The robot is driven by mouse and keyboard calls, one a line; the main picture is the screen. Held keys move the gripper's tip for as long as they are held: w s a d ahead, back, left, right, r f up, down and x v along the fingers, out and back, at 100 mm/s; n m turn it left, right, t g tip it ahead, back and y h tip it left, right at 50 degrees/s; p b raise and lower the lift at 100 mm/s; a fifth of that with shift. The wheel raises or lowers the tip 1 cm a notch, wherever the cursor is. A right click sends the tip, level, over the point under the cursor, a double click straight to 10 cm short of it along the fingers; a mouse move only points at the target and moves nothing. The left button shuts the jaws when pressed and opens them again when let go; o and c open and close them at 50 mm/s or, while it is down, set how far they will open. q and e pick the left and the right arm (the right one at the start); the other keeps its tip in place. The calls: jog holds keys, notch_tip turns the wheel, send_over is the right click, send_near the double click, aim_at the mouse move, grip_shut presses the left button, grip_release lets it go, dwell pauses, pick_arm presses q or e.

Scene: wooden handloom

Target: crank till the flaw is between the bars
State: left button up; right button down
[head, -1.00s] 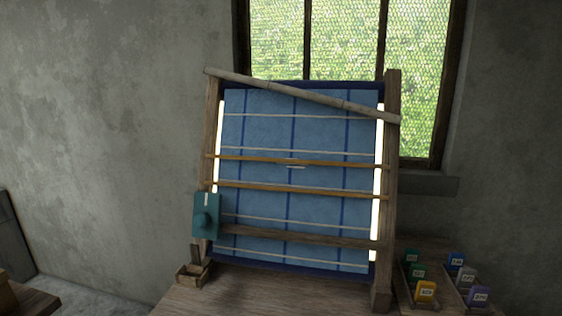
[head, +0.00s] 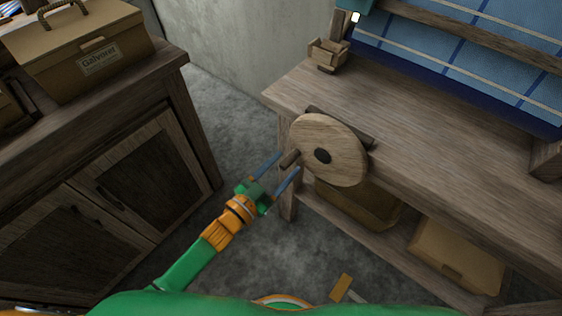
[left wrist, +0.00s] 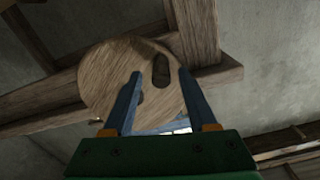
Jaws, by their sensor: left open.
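The flaw and the two bars are out of view. My right gripper is not in view.
The loom bench (head: 420,160) has a lower shelf with boxes (head: 455,265). A small wooden box (head: 327,54) stands on its back left corner. A cabinet (head: 110,200) with a labelled case (head: 85,50) stands at left. Bare floor (head: 235,120) lies between.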

pick_arm(q)
jog(key=shift+x, duration=1.1)
jog(key=shift+a+f, duration=0.1)
grip_shut()
dwell(0.4)
